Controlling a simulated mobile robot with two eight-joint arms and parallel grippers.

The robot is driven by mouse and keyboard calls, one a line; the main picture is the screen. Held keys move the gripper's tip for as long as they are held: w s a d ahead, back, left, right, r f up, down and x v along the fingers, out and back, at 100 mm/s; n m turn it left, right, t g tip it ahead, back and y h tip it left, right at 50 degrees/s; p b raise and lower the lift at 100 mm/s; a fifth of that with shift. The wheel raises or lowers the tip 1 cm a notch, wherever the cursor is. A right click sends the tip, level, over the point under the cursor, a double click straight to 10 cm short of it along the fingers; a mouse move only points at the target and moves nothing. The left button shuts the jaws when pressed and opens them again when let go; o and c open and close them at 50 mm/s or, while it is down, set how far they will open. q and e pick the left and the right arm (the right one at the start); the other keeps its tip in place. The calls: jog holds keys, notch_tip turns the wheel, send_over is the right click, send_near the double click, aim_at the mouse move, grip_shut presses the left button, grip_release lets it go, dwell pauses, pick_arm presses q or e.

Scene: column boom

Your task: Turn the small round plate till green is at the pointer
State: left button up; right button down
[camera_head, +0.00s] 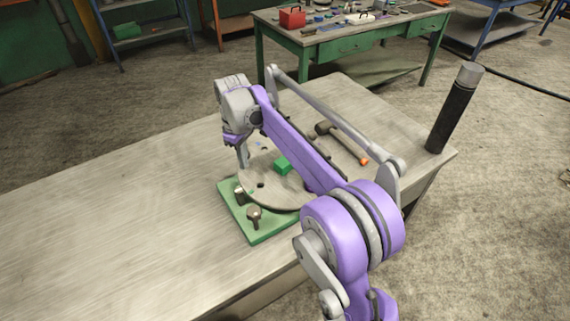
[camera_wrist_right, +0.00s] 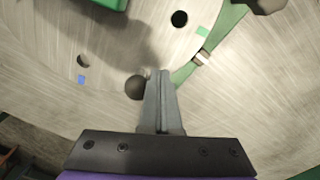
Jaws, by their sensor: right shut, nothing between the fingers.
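The small round plate (camera_head: 278,193) is pale and lies on a green base (camera_head: 265,234) on the workbench. A green block (camera_head: 283,165) stands on it, partly behind my right arm. In the right wrist view the plate (camera_wrist_right: 50,40) carries a green patch (camera_wrist_right: 202,31) near its edge and a blue patch (camera_wrist_right: 81,79). A small whitish piece, apparently the pointer (camera_wrist_right: 202,58), sits on the green base close to the green patch. My right gripper (camera_wrist_right: 163,73) is shut and empty, its fingertips right beside a dark round knob (camera_wrist_right: 135,87); whether they touch is unclear. My left gripper is out of view.
Two dark-topped posts (camera_head: 253,217) rise from the base's near-left side. A hammer (camera_head: 340,142) lies beyond my right arm. A black cylinder with a grey top (camera_head: 456,110) stands at the bench's right corner. The bench's left part (camera_head: 100,225) is clear.

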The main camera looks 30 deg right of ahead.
dwell(0.4)
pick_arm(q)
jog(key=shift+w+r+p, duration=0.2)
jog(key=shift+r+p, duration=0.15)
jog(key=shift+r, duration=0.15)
pick_arm(e)
jog(key=shift+w+d, duration=0.3)
jog(key=shift+w, duration=0.6)
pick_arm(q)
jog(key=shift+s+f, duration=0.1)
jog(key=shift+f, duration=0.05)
pick_arm(e)
jog(key=shift+s+a, duration=0.2)
jog(key=shift+s, duration=0.35)
pick_arm(q)
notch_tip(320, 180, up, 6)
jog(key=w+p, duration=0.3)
jog(key=p, duration=0.1)
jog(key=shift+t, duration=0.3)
pick_arm(e)
notch_tip(320, 180, up, 9)
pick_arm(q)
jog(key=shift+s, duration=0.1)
pick_arm(e)
jog(key=shift+w, duration=0.1)
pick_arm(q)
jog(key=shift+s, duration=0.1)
pick_arm(e)
jog(key=shift+s, duration=0.25)
